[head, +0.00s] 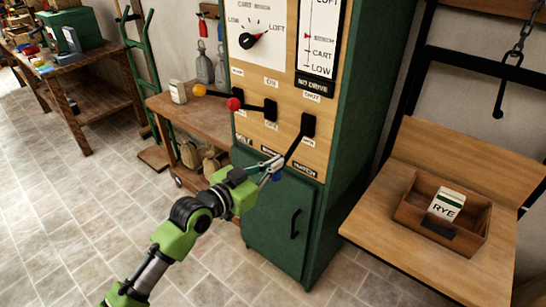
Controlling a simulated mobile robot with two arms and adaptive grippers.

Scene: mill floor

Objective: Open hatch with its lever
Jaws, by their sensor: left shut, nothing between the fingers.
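A tall green cabinet with a wooden panel carries several levers. The lever on the right (297,142), above a label that reads HATCH (304,170), slants down and left from its black plate. A blue knob (277,176) shows at its lower end, partly hidden by my gripper. My left gripper (274,166) is shut with nothing between its fingers, right at this knob; I cannot tell whether it touches. The middle lever has a red knob (234,104) and the left one a yellow knob (199,90). I cannot tell which part is the hatch itself.
A green door (276,222) with a black handle is shut below the panel. A wooden table (384,205) at right holds a wooden box (464,240) with a RYE packet. A chain hook (499,100) hangs above it. The tiled floor at left is clear.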

